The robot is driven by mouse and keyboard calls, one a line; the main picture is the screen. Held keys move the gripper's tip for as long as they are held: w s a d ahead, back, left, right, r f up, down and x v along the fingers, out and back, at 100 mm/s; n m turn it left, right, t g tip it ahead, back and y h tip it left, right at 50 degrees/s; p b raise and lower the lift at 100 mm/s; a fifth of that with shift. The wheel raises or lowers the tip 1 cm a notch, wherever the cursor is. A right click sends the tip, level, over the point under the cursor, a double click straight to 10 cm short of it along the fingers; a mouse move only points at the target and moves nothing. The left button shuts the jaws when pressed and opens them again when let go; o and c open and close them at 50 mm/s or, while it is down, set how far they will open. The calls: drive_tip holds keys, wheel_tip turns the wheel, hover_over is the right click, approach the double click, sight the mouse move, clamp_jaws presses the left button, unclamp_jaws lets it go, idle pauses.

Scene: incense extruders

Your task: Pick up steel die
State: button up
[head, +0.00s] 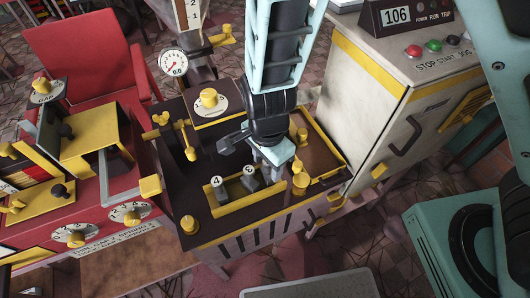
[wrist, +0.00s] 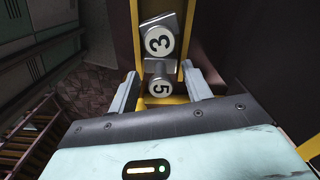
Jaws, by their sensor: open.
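Steel dies with numbered round faces stand in a yellow-edged rack on the dark bench. In the head view a die marked 4 (head: 217,186) and another die (head: 249,174), its number hard to read, show in the rack (head: 232,203). My gripper (head: 274,158) is over the rack's right end and hides what is under it. In the wrist view my gripper (wrist: 160,88) is open, with a finger on each side of a die marked 5 (wrist: 159,87). A die marked 3 (wrist: 160,40), tilted, is just beyond it. I cannot tell whether the fingers touch the die.
A brown yellow-rimmed tray (head: 322,150) lies right of my gripper. Yellow knobs and posts (head: 301,182) stand around the bench. A red machine (head: 75,190) is at left, and a cream cabinet (head: 375,110) at right.

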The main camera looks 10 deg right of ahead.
clamp_jaws()
